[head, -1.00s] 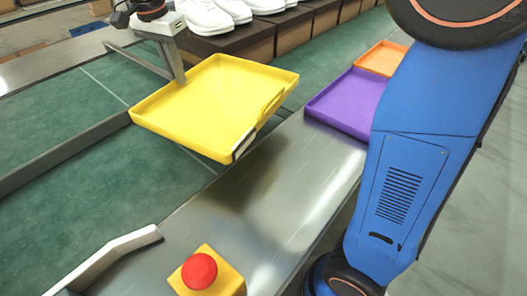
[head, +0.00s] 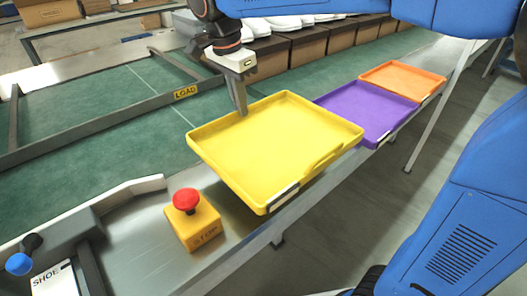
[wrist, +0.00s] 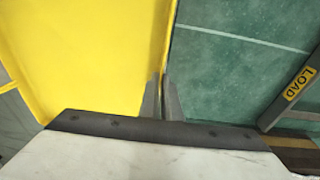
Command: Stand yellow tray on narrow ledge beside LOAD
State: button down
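The yellow tray (head: 275,150) is held in the air, roughly level, above the steel strip along the near side of the green belt. My gripper (head: 241,108) is shut on the tray's far left rim. In the wrist view the fingertips (wrist: 161,98) pinch that rim, with the yellow tray (wrist: 85,55) to their left. The LOAD label (head: 186,92) is on a dark rail left of my gripper. It also shows at the right of the wrist view (wrist: 299,84). The steel ledge (head: 150,220) is partly hidden by the tray.
A purple tray (head: 368,108) and an orange tray (head: 402,80) lie farther along the strip. A yellow box with a red stop button (head: 187,200) stands on the strip, left of and close to the held tray. Cardboard boxes with white shoes (head: 303,46) line the belt's far side.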

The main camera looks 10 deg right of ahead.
jog(key=shift+f, duration=4.15)
jog(key=c, duration=2)
grip_release()
jog(key=r, duration=0.4)
jog(key=a+r, duration=0.1)
jog(key=r, duration=0.3)
jog(key=s+r, duration=0.1)
jog(key=r, duration=0.3)
jog(key=shift+a, duration=0.3)
